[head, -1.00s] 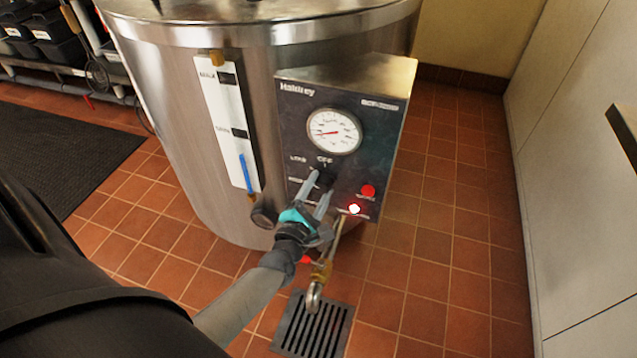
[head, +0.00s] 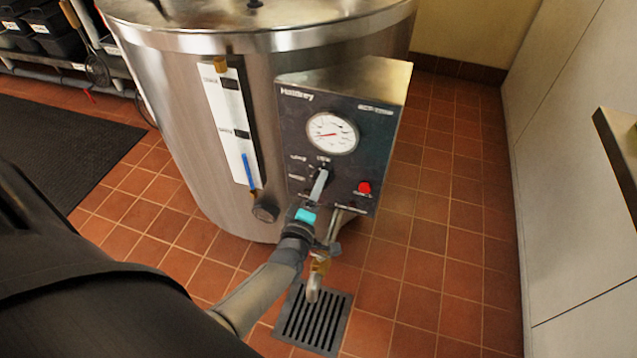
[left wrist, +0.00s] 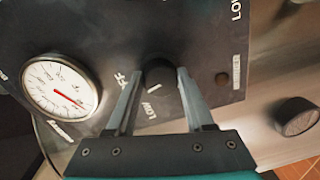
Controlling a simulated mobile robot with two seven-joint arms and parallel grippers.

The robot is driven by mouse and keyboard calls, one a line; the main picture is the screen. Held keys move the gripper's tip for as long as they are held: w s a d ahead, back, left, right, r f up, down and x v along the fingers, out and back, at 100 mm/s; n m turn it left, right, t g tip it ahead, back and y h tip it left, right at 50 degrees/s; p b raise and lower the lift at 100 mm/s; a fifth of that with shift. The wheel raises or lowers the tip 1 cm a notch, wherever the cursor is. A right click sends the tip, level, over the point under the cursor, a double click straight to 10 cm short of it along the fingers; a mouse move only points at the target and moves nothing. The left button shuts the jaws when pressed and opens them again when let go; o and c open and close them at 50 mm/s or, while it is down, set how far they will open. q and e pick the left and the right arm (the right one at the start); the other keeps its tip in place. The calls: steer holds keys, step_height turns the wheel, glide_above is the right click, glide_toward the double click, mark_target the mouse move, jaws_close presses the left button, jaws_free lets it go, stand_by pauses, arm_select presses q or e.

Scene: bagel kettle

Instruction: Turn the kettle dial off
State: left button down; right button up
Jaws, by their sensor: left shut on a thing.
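The kettle (head: 185,130) is a large steel drum with a dark control panel (head: 298,135) on its front. The small black dial (head: 322,165) sits on the panel below the round gauge, mostly hidden by my left gripper (head: 319,182). In the left wrist view the dial (left wrist: 160,72) stands between the two fingers of my left gripper (left wrist: 160,82), which is shut on it. The labels OFF and LOW are near the dial there. Exactly where the dial points is hard to read. My right gripper is not in view.
The gauge (head: 332,133) is above the dial, and a red button or lamp (head: 364,187) is to its right. A spout (head: 314,285) hangs over a floor drain (head: 315,318). A sight gauge (head: 230,120) is on the left. Open tiled floor (head: 420,260) lies to the right.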

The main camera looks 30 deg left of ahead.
arm_select(q)
steer(key=shift+m+p, duration=0.35)
steer(key=shift+m, duration=1.05)
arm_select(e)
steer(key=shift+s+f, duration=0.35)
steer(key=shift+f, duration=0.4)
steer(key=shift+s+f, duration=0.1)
arm_select(q)
steer(key=shift+c, duration=1.4)
jaws_free()
steer(key=f+p+v, duration=0.1)
steer(key=p+v, duration=0.3)
steer(key=v, duration=1.1)
steer(key=shift+d+r, duration=0.25)
steer(key=shift+r, duration=0.2)
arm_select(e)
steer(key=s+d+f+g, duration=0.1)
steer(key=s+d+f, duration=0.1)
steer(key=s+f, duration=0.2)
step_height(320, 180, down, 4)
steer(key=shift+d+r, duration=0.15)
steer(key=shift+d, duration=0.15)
arm_select(q)
steer(key=shift+s, duration=0.1)
